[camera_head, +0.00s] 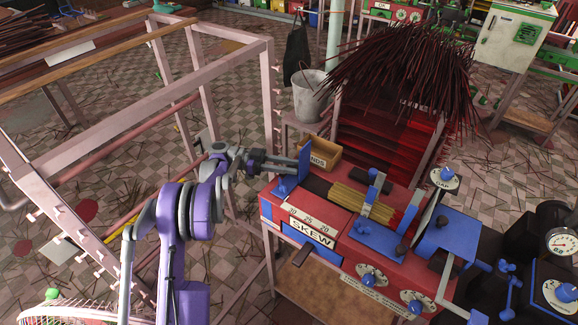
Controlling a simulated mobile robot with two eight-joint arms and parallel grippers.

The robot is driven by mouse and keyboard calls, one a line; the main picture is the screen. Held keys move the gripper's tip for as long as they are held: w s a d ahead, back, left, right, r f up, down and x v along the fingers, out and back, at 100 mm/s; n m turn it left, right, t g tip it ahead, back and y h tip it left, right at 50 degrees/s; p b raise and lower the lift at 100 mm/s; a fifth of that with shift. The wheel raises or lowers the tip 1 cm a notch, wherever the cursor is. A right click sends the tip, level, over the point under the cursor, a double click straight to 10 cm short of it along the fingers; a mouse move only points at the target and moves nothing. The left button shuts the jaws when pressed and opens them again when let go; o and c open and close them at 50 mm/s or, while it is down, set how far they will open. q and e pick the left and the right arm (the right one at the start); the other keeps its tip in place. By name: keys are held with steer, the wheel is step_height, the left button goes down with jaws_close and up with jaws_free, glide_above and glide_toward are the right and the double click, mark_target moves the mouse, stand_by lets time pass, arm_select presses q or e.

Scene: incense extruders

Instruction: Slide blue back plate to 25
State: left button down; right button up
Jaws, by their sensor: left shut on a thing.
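The blue back plate (284,187) stands upright at the left end of the red SKEW machine (345,262). Its foot is near the 30 mark of the white number scale (308,217), which reads 30, 25, 20 from left to right. The plate is left of the 25 mark. My left gripper (293,164) reaches in from the left and is shut on the upper part of the plate. The exact finger contact is small and hard to see. A bundle of yellowish sticks (350,197) lies on the machine right of the plate, with a dark gap between. My right gripper is out of view.
A small wooden box (325,153) sits just behind the plate. A blue bracket (375,188) stands over the sticks. Dark incense sticks (400,75) fan out behind the machine. A pale metal frame (270,100) stands at the left, close to my arm.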

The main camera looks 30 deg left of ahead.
mark_target(302, 172)
arm_select(q)
steer(key=d, duration=0.4)
steer(key=shift+s+d, duration=0.2)
steer(key=shift+d, duration=0.05)
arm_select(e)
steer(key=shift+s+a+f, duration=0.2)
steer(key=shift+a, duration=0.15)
arm_select(q)
steer(key=c, duration=0.6)
jaws_free()
steer(key=shift+a, duration=0.1)
steer(key=v, duration=1)
steer(key=shift+s+a+b, duration=0.15)
steer(key=shift+a+b, duration=0.25)
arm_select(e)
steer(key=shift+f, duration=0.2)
